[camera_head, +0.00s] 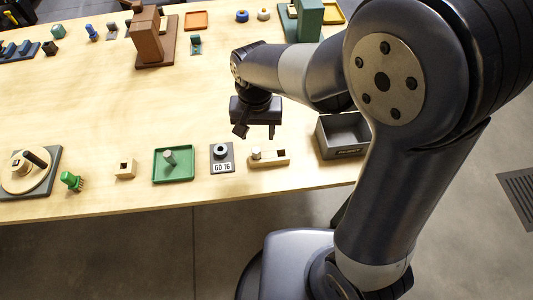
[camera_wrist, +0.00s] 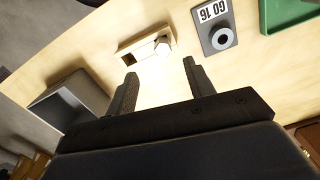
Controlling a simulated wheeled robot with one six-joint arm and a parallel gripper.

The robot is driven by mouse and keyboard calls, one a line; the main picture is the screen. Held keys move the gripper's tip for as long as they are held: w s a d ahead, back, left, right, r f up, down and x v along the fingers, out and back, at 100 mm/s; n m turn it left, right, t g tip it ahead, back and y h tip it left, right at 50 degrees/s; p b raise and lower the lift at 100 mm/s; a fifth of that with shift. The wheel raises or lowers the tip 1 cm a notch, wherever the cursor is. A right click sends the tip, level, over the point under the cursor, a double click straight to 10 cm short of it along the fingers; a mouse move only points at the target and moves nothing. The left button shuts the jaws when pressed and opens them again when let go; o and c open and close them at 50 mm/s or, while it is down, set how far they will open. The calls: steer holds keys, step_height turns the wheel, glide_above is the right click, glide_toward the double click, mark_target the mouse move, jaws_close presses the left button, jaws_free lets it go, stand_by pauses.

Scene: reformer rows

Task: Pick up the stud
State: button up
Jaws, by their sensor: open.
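A pale wooden block (camera_head: 278,158) lies near the table's front edge, with a light short stud (camera_head: 256,153) standing at its left end and a dark square hole at its other end. In the wrist view the stud (camera_wrist: 163,45) shows beyond my fingertips, between their lines. A grey peg (camera_head: 170,157) stands in a green tray (camera_head: 187,176) further left; I cannot tell for certain which one is meant. My gripper (camera_head: 256,131) is open and empty, pointing down, above and behind the wooden block. Its two fingers (camera_wrist: 160,70) are apart in the wrist view.
A grey bin (camera_head: 341,137) stands right of the block. A grey plate with a ring (camera_head: 221,159), marked GO 16, lies between block and green tray. A small wooden cube (camera_head: 126,169), green brush (camera_head: 72,181) and round fixture (camera_head: 29,172) are further left. The table's middle is clear.

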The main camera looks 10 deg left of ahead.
mark_target(256, 150)
steer(key=f, duration=0.9)
steer(key=shift+s+a, duration=0.1)
steer(key=shift+a, duration=0.15)
steer(key=shift+c, duration=0.4)
jaws_close()
